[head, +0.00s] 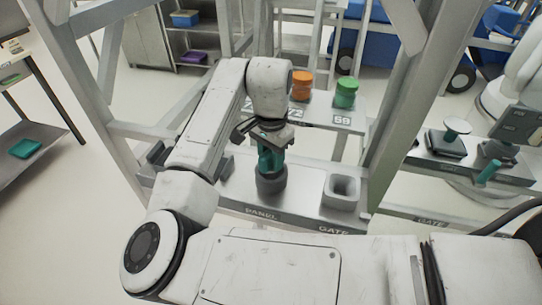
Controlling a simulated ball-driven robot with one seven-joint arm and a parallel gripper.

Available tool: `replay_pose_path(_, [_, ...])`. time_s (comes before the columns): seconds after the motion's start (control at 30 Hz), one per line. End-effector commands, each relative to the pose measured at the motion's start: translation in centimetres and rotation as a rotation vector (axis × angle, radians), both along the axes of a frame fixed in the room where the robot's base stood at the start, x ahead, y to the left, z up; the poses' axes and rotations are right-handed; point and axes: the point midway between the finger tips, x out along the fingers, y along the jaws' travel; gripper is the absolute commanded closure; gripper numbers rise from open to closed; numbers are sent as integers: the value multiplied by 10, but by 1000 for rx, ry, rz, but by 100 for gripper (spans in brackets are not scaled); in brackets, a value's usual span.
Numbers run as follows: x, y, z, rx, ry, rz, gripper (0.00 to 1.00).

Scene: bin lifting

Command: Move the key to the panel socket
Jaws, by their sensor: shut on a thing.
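My gripper (269,140) points down over the grey shelf and is shut on the teal key (271,162). The key is upright. Its lower end meets the dark round panel socket (271,184) behind the "PANEL" label; I cannot tell whether it is seated in it or just above. The fingertips and the upper part of the key are partly hidden by my wrist.
A square grey gate socket (341,190) stands to the right on the same shelf (305,212). Orange (302,85) and green (345,92) cylinders stand on a shelf behind. Frame posts (425,85) rise on both sides. Another teal handle (488,172) is at the right.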

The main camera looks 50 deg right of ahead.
Motion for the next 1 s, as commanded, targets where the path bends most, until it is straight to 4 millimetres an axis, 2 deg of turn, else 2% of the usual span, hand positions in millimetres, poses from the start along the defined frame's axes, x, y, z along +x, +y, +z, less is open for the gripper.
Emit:
replay_pose_path(0.13, [0, 0, 0, 0, 0, 0, 100])
replay_pose_path(0.17, [0, 0, 0, 0, 0, 0, 65])
replay_pose_path(0.4, [0, 0, 0, 0, 0, 0, 42])
replay_pose_path(0.47, [0, 0, 0, 0, 0, 0, 36])
replay_pose_path(0.63, [0, 0, 0, 0, 0, 0, 36])
replay_pose_path(0.93, [0, 0, 0, 0, 0, 0, 7])
replay_pose_path(1.0, [0, 0, 0, 0, 0, 0, 6])
